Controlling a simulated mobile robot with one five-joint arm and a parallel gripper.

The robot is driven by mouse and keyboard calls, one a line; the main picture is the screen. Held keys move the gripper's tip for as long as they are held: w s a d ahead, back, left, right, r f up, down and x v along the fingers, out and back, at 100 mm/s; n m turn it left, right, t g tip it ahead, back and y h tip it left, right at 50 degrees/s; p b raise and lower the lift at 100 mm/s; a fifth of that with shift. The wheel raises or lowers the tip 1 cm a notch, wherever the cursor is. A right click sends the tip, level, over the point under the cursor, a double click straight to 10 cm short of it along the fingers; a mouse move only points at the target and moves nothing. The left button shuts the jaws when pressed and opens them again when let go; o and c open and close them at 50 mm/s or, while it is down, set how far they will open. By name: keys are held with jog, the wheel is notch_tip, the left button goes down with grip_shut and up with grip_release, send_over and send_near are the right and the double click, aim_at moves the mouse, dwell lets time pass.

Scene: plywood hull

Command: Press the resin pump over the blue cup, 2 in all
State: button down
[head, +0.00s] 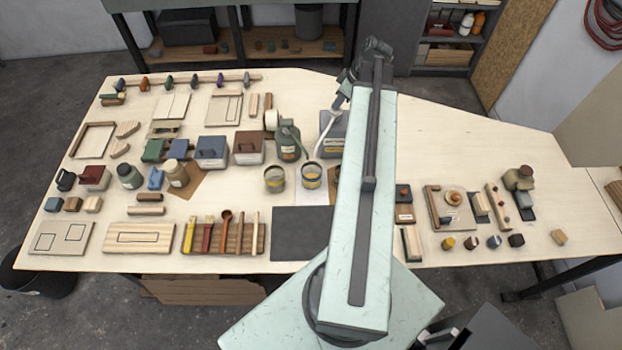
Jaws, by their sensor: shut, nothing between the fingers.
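Blue colouring on either cup is too small to tell. My gripper (339,103) is shut and empty, pointing down at the top of the white pump; whether they touch I cannot tell.
Wooden boxes, jars and a brown box (248,149) crowd the table's left half. A dark mat (302,239) lies in front of the cups. My arm hides a strip of the table. The back right of the table is clear.

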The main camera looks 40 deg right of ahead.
jog(key=shift+f+b, duration=0.3)
jog(key=shift+f, duration=0.1)
jog(key=shift+r+p, duration=1.35)
jog(key=shift+p, duration=0.05)
jog(key=shift+f, duration=0.2)
